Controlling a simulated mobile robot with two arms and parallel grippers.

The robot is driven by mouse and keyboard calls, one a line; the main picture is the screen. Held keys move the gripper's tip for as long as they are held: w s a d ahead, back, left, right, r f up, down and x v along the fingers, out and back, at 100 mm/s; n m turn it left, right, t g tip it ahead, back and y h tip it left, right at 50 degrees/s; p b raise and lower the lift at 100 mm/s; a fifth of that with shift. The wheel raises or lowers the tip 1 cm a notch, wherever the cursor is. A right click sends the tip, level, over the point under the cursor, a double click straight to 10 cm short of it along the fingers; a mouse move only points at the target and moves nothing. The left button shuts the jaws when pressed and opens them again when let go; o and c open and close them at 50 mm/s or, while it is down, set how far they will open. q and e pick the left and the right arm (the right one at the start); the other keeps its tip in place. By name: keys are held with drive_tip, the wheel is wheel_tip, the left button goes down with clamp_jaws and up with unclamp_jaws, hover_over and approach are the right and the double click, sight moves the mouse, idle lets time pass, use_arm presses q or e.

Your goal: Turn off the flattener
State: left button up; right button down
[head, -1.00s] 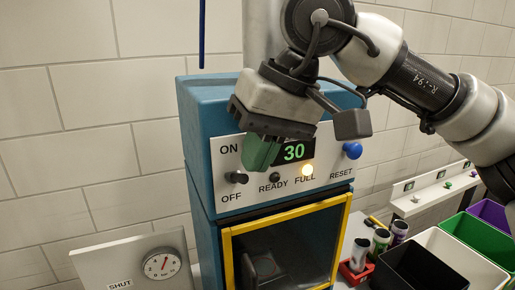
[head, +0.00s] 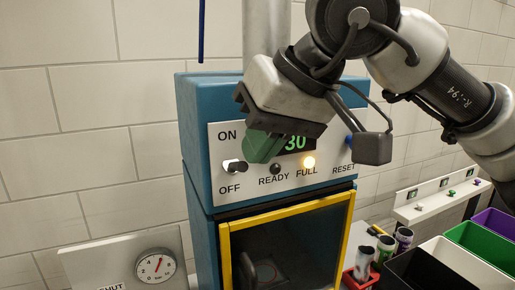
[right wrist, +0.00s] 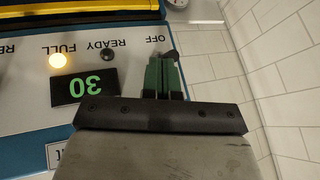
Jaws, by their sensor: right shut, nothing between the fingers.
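The flattener (head: 195,130) is a blue machine with a white control panel. Its ON/OFF switch (head: 236,167) is a small dark lever at the panel's left, between the ON and OFF labels. My left gripper is not in view.
A display (head: 298,143) reads 30, and the FULL lamp (head: 309,162) glows yellow. The READY lamp (head: 275,169) is dark. A blue RESET knob (head: 349,141) is partly behind my right wrist. A yellow-framed door (head: 285,210) is below. Bins (head: 430,270) stand at lower right.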

drive_tip(key=f+t+b, duration=0.1)
drive_tip(key=t+b, duration=0.1)
drive_tip(key=b, duration=0.2)
drive_tip(key=s+f+t+y+b, duration=0.1)
drive_tip(key=b, duration=0.3)
drive_tip(key=shift+s+d+f+n+t, duration=0.1)
drive_tip(key=shift+d+f+n+t, duration=0.05)
drive_tip(key=shift+f+n+t, duration=0.25)
drive_tip(key=shift+r, duration=0.15)
drive_tip(key=shift+r+p, duration=0.7)
drive_tip(key=shift+p, duration=0.1)
drive_tip(key=shift+s, duration=0.1)
